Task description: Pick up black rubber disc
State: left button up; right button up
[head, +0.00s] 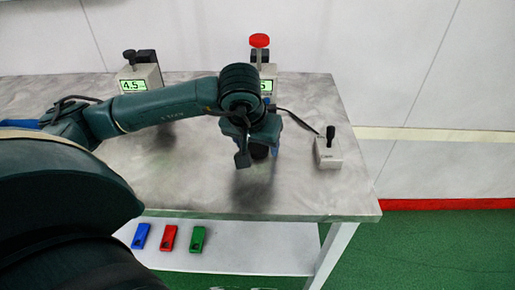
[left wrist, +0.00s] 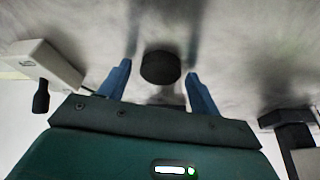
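The black rubber disc (left wrist: 161,67) shows in the left wrist view between the two blue fingers of my left gripper (left wrist: 159,70). The fingers are apart, with a gap on each side of the disc. I cannot tell how far the fingertips are above the table. In the head view my left gripper (head: 258,146) points down over the right part of the grey table (head: 200,185). The disc (head: 259,153) shows there as a dark shape at the gripper, partly hidden by it. My right gripper is not in view.
A small white box with a black knob (head: 328,152) stands right of the gripper. A device with a green display (head: 139,78) and one with a red knob (head: 260,41), partly hidden by my arm, stand at the back. Blue, red (head: 169,238) and green tags lie on the lower shelf.

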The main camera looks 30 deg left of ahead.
pick_arm(q)
jog(key=c, duration=0.9)
